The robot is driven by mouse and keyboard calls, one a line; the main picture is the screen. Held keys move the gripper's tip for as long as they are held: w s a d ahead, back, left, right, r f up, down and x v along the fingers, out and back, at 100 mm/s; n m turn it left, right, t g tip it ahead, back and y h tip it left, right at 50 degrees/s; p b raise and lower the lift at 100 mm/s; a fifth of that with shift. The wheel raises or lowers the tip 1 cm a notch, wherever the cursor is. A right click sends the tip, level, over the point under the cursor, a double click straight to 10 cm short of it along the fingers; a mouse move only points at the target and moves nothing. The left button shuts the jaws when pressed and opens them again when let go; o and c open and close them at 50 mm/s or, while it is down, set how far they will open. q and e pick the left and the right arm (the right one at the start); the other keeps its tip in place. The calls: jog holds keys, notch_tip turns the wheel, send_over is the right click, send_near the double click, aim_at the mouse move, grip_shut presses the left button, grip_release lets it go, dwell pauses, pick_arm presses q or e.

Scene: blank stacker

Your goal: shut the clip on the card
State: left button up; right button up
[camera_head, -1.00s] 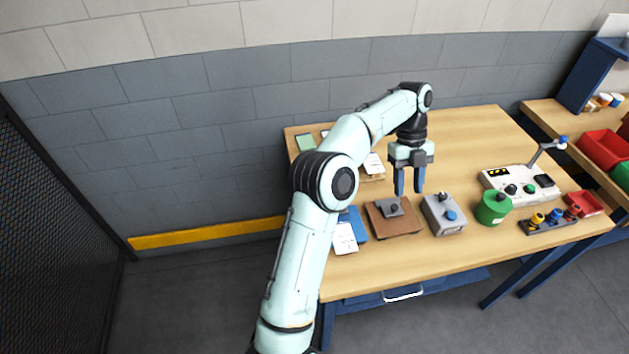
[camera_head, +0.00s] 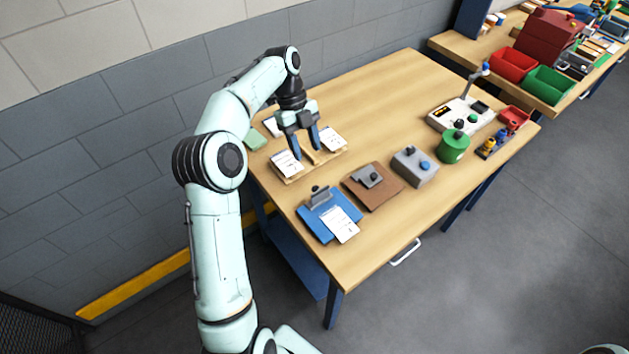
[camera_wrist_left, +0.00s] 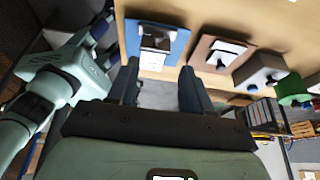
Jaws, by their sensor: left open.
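A blue clipboard (camera_head: 312,224) lies near the table's front left. A grey clip (camera_head: 320,198) with a dark knob stands raised at its far end. A white card (camera_head: 340,226) lies on the board, overhanging its near edge; whether it reaches under the clip is unclear. My left gripper (camera_head: 306,150) is open and empty, pointing down above the wooden card tray, beyond the clipboard. In the left wrist view, the clipboard (camera_wrist_left: 132,42) and clip (camera_wrist_left: 155,40) are ahead of the open fingers (camera_wrist_left: 158,88).
The wooden tray (camera_head: 312,160) holds white cards. Right of the clipboard are a brown board (camera_head: 388,193) with a grey clip, a grey box (camera_head: 414,167) with knobs and a green canister (camera_head: 453,147). A white control panel (camera_head: 448,113) stands farther right. The table middle is clear.

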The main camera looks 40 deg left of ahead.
pick_arm(q)
jog(key=b, duration=0.1)
send_near(318, 193)
notch_tip(318, 193, down, 2)
jog(key=w+a, duration=0.2)
jog(key=shift+b+x, duration=0.7)
jog(key=shift+x, duration=2.95)
pick_arm(e)
jog(key=shift+s+a+f, duration=0.15)
jog(key=shift+s+f, duration=0.7)
jog(key=shift+s, duration=0.2)
jog(key=shift+s+a+f, duration=0.15)
jog(key=shift+s+f, duration=0.7)
jog(key=shift+s, duration=0.15)
pick_arm(q)
jog(key=shift+s, duration=0.15)
grip_shut()
